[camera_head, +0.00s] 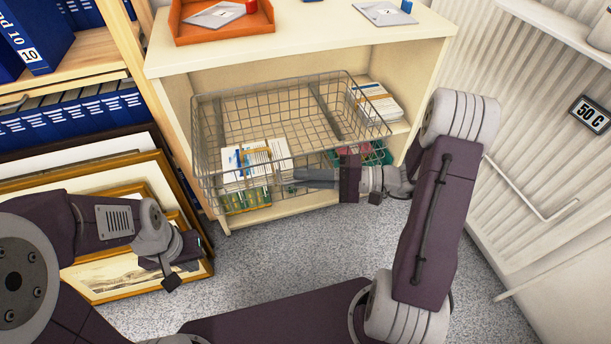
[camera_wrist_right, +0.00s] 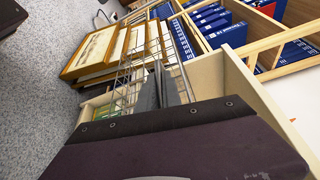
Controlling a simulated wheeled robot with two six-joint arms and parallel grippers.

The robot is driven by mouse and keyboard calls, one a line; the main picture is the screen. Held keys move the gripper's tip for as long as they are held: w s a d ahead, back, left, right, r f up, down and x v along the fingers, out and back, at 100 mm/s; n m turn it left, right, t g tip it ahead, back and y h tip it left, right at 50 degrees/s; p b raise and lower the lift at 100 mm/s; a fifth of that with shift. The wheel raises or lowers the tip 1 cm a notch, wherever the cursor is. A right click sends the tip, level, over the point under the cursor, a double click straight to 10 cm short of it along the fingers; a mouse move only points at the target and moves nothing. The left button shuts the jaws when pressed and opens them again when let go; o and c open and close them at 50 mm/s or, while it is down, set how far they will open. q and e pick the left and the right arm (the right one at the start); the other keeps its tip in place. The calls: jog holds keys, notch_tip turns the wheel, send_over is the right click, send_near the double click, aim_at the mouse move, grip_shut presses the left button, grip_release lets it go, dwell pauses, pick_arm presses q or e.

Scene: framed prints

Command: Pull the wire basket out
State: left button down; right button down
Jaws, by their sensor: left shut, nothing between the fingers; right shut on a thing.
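The grey wire basket (camera_head: 265,100) sticks out of the front of a cream cabinet, seen in the head view. Its wire wall also shows in the right wrist view (camera_wrist_right: 128,75). My right gripper (camera_head: 297,178) is at the basket's near side, its fingers shut on the basket's front wire. In the right wrist view the fingers (camera_wrist_right: 166,92) lie against the wires; the exact grip point is hidden. My left gripper (camera_head: 188,262) is shut and empty, low at the left over the floor, apart from the basket. Its fingertips are hard to make out.
Framed prints (camera_head: 120,260) lean at the left below blue binders (camera_head: 75,115). The cream cabinet (camera_head: 300,47) carries an orange tray (camera_head: 222,30) on top. Papers (camera_head: 250,160) show through the mesh. A ribbed white wall (camera_head: 530,150) stands at right. Grey carpet (camera_head: 290,255) is open in front.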

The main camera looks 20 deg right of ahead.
jog(key=c, duration=1.5)
grip_release()
jog(key=shift+d, duration=0.1)
jog(key=p+v, duration=0.4)
jog(key=v, duration=0.5)
jog(key=shift+f, duration=0.1)
